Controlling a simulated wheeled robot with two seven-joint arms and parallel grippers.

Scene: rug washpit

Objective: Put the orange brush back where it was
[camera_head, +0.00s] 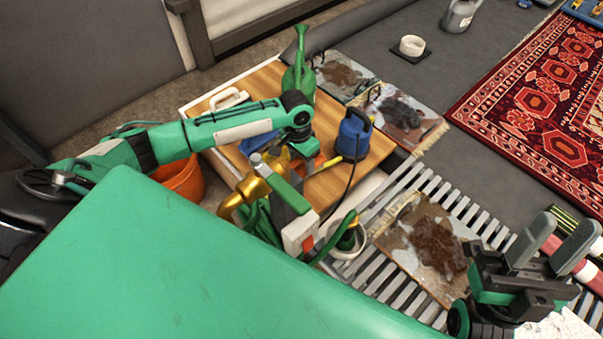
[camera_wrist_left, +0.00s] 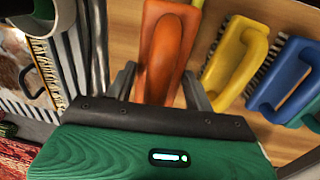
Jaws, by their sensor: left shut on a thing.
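The orange brush (camera_wrist_left: 168,40) is between the two fingers of my left gripper (camera_wrist_left: 160,88) in the left wrist view, and the gripper is shut on it. The brush hangs over or on the wooden tabletop (camera_head: 360,165); I cannot tell whether it touches. In the head view, part of the orange brush (camera_head: 312,166) shows below my left wrist. A yellow brush (camera_wrist_left: 236,55) and a blue brush (camera_wrist_left: 285,76) lie beside it in a row.
A blue pump (camera_head: 354,135) with a cable stands right of the left gripper. A gold pipe and hose are in front. An orange bucket (camera_head: 184,181) is at left. A soiled sample (camera_head: 422,245) lies on the slatted grate.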

